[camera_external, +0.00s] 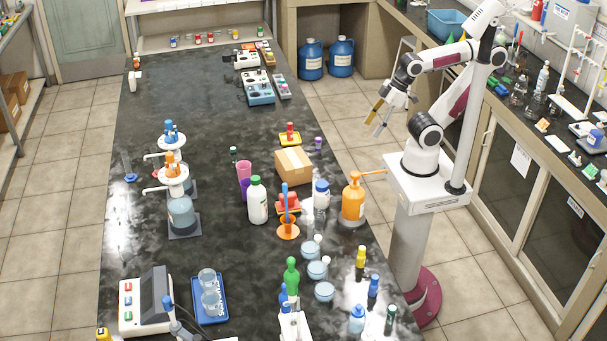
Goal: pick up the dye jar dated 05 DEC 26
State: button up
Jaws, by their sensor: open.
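My gripper (372,129) is open and empty, in the air beyond the right edge of the bench, pointing down and left. A row of small jars stands at the far end of the bench, among them a red-marked jar (210,38) and a dark blue one (173,42). Round pale-blue-topped containers (317,269) stand at the near right of the bench. No date can be read on any of them, so I cannot tell which is dated 05 DEC 26. My gripper is apart from all of them.
On the black bench (150,110), a cardboard box (294,166), an orange pump bottle (353,199) and a white bottle (257,201) crowd the middle right. Dispenser bottles (181,213) stand left of centre. The bench's far left is mostly clear.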

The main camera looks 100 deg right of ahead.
jog(key=shift+w+d, duration=0.1)
jog(key=shift+w, duration=0.05)
jog(key=w+d+n+t+h, duration=0.25)
jog(key=w+d, duration=0.55)
jog(key=w, duration=0.5)
jog(key=w+f+n+y, duration=0.1)
jog(key=w+f, duration=0.1)
jog(key=w, duration=0.2)
jog(key=w+f+n+t+y, duration=0.1)
jog(key=w+f+n, duration=0.1)
jog(key=w+f, duration=0.1)
jog(key=w+f+n+t+y, duration=0.1)
jog(key=w+f+n, duration=0.1)
jog(key=w, duration=0.3)
jog(key=shift+w+a+f+t, duration=0.2)
jog(key=shift+f+t, duration=0.05)
jog(key=shift+f, duration=0.05)
jog(key=a+f+y, duration=0.1)
jog(key=a+f+n+y, duration=0.2)
jog(key=f, duration=0.1)
jog(key=shift+w+a+f+y, duration=0.1)
jog(key=shift+w+a+y, duration=0.2)
jog(key=shift+a+y, duration=0.1)
jog(key=s+a+f+n+g+y, duration=0.1)
jog(key=s+a+f+y, duration=0.1)
jog(key=s+a+y, duration=0.5)
jog(key=shift+a+f+n+g+y, duration=0.25)
jog(key=shift+a+n+g+y, duration=0.15)
jog(key=shift+a+y, duration=0.35)
